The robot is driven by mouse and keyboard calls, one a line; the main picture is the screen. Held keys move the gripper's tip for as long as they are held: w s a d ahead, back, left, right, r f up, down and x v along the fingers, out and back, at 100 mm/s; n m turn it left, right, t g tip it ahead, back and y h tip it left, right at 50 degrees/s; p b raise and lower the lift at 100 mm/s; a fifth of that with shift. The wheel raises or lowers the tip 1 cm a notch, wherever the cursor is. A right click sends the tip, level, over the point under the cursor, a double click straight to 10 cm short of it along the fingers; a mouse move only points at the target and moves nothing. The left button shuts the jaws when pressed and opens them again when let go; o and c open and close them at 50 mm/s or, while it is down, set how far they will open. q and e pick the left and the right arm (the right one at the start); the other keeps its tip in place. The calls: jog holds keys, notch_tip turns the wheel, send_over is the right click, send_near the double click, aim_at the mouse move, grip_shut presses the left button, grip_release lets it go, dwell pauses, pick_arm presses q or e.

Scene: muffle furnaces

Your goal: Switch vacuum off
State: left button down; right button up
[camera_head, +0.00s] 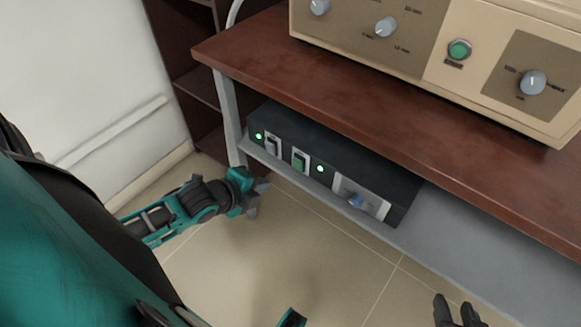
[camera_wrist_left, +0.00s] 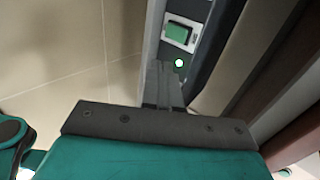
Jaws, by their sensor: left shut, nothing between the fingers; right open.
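A dark control box (camera_head: 330,165) sits on the grey lower shelf. My left gripper (camera_head: 259,196) is shut and empty, in front of the box. In the left wrist view, its fingers (camera_wrist_left: 166,72) lie beside a lit lamp (camera_wrist_left: 179,63), with a green switch (camera_wrist_left: 177,33) beyond; contact cannot be told. My right gripper (camera_head: 457,311) is open at the lower right.
A beige instrument (camera_head: 440,75) with knobs and a green button stands on the brown tabletop (camera_head: 330,90) above the box. The tabletop overhangs the shelf (camera_head: 460,245). A grey table leg (camera_head: 230,115) stands left of the box. The tiled floor in front is clear.

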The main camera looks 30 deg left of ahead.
aim_at(298, 166)
pick_arm(q)
jog(key=b+x, duration=0.1)
jog(key=x, duration=0.3)
jog(key=w+r+b+x, duration=0.1)
jog(key=b+x, duration=0.1)
jog(key=x, duration=0.2)
jog(key=r+b+x, duration=0.1)
jog(key=x, duration=0.3)
jog(key=shift+w+d+f+b, duration=0.15)
jog(key=shift+w+b, duration=0.2)
jog(key=shift+w, duration=0.35)
